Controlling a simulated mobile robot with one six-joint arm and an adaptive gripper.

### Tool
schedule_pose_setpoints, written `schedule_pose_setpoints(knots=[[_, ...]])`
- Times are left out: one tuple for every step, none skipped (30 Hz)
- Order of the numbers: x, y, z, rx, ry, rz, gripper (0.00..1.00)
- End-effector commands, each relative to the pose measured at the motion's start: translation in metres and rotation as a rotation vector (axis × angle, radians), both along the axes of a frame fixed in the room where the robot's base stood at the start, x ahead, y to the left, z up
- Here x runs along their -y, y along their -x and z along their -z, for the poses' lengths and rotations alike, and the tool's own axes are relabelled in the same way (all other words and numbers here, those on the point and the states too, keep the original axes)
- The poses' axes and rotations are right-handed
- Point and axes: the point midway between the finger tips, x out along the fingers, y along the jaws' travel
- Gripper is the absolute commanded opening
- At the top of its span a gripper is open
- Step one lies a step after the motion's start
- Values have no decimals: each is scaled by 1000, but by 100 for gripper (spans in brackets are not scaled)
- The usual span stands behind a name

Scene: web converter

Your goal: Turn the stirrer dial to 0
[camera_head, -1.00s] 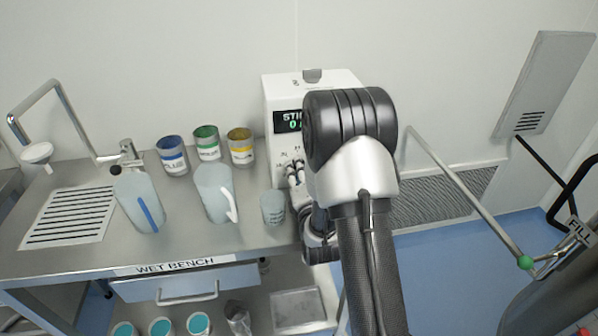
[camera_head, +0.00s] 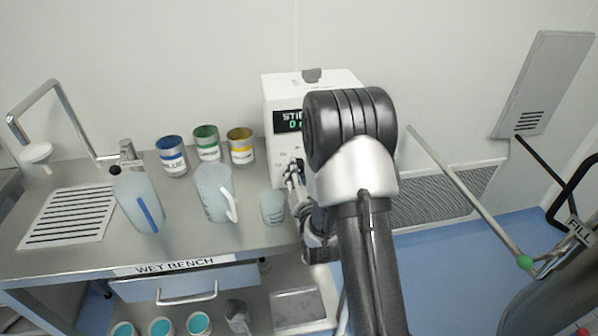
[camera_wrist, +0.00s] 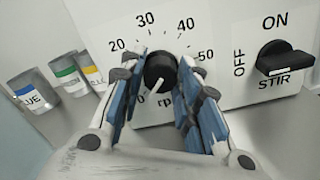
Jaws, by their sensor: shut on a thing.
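The stirrer (camera_head: 312,83) is a white box at the back of the wet bench. Its display (camera_head: 289,121) shows a green 0, partly hidden by my arm. In the wrist view the black dial (camera_wrist: 160,72) sits among the marks 20 to 50. Its white pointer line points down and to the left, towards the low end of the scale. My gripper (camera_wrist: 160,82) is shut on the dial, with a blue-padded finger on each side. In the head view my gripper (camera_head: 293,172) is at the stirrer's front, mostly hiding the dial.
A black STIR switch (camera_wrist: 284,60) with ON and OFF marks is right of the dial. A small beaker (camera_head: 272,207) and a jug (camera_head: 213,192) stand left of my arm. Blue, green and yellow-labelled cans (camera_head: 172,156) stand behind them. A metal rail (camera_head: 465,192) is on the right.

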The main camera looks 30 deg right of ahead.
Motion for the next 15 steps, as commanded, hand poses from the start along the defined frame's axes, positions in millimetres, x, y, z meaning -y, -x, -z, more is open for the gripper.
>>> schedule_pose_setpoints(knots=[[0,-1,-3,7,5,-1,7],[0,-1,-3,6,6,-1,7],[0,-1,-3,6,7,-1,6],[0,-1,-3,7,7,-1,6],[0,-1,-3,7,7,-1,6],[0,-1,-3,7,7,-1,6],[0,-1,-3,6,6,-1,6],[0,-1,-3,6,6,-1,6],[0,-1,-3,7,6,-1,6],[0,-1,-3,6,6,-1,6],[0,-1,-3,6,6,-1,31],[0,-1,-3,7,6,-1,34],[0,-1,-3,6,6,-1,36],[0,-1,-3,6,6,-1,38],[0,-1,-2,5,6,-1,40]])
